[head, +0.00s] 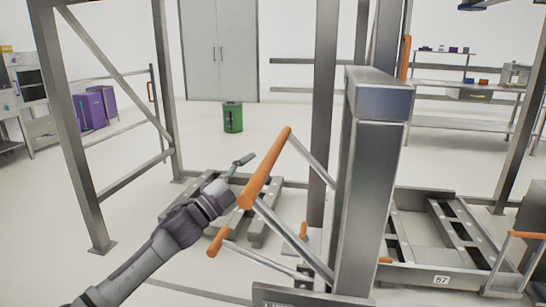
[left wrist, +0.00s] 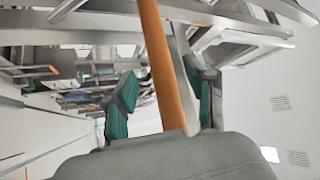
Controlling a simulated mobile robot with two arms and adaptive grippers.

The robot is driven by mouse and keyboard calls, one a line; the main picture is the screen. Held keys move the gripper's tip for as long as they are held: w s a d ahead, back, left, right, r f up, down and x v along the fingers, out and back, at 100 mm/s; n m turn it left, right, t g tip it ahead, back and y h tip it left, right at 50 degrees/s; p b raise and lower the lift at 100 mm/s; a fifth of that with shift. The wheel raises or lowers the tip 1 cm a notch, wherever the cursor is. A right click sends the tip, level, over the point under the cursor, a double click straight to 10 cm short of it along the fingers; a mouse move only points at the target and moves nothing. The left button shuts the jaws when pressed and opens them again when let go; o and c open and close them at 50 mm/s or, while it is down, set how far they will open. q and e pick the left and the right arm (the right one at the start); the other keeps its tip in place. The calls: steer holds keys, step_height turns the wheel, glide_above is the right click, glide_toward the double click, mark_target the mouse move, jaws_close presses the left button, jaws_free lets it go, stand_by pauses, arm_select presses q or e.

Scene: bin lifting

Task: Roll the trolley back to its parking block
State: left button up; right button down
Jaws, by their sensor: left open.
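A grey metal frame with a thick upright post (head: 375,190) stands at the middle right of the head view. A long orange handle bar (head: 266,168) is held out from it on grey arms. My left gripper (head: 238,174) is at this bar, coming from the lower left. In the left wrist view the orange bar (left wrist: 166,60) runs between the two green-padded fingers of my open left gripper (left wrist: 170,86). I cannot tell whether the pads touch it. I cannot tell for sure which part is the trolley, and I cannot make out a parking block.
A low grey frame marked 57 (head: 441,280) lies at the lower right. A lower orange-tipped lever (head: 218,242) sticks out under the handle bar. A slanted steel frame (head: 75,130) stands left. A green bin (head: 233,117) is farther back. Floor at the left is clear.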

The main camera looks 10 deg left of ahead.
mark_target(273, 156)
arm_select(q)
steer(key=x, duration=0.6)
steer(key=shift+w+d, duration=0.1)
steer(key=shift+w, duration=0.05)
steer(key=shift+c, duration=0.2)
jaws_close()
